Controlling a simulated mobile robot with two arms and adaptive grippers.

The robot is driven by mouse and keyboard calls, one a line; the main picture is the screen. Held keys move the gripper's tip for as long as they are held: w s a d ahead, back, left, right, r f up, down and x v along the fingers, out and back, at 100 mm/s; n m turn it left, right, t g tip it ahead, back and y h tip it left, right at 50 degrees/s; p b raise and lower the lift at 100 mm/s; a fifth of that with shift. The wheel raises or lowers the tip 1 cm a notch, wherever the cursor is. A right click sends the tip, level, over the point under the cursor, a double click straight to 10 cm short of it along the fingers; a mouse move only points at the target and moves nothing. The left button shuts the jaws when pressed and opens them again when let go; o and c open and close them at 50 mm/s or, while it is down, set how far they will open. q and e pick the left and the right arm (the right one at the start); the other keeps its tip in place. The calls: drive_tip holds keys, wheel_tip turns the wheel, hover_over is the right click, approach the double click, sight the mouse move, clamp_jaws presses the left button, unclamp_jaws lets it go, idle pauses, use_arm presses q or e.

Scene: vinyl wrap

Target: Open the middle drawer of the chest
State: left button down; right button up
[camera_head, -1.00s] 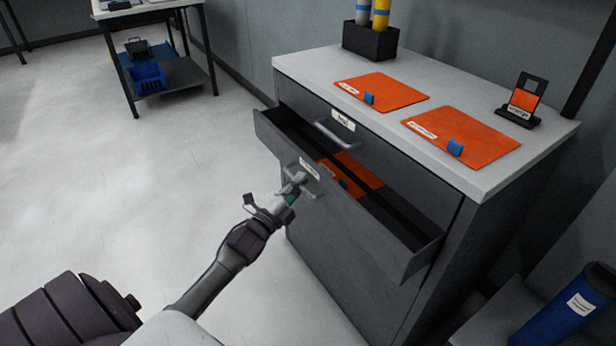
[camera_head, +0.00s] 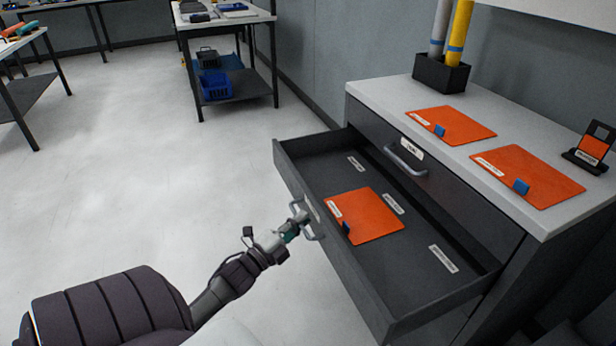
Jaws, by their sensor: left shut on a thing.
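The grey chest (camera_head: 495,260) stands at the right with a light top. Its middle drawer (camera_head: 348,262) is pulled far out, and its dark floor shows. An orange sheet (camera_head: 372,218) with a blue tab lies inside, among several white labels. My left gripper (camera_head: 302,222) is shut on the handle (camera_head: 312,232) at the drawer's front, seen from above. The drawer above it is closed, with its own handle (camera_head: 404,160) and a white label. My right gripper is not in view.
Two orange sheets (camera_head: 452,126) (camera_head: 535,178), a black holder with rolls (camera_head: 441,73) and a small stand (camera_head: 592,146) are on the chest top. A table (camera_head: 224,18) with a blue bin (camera_head: 216,87) stands behind.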

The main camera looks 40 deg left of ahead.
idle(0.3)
use_arm(q)
drive_tip(key=c, duration=1.2)
unclamp_jaws()
drive_tip(key=shift+s, duration=0.1)
drive_tip(key=s+f, duration=0.2)
drive_tip(key=s, duration=0.9)
drive_tip(key=shift+s, duration=0.4)
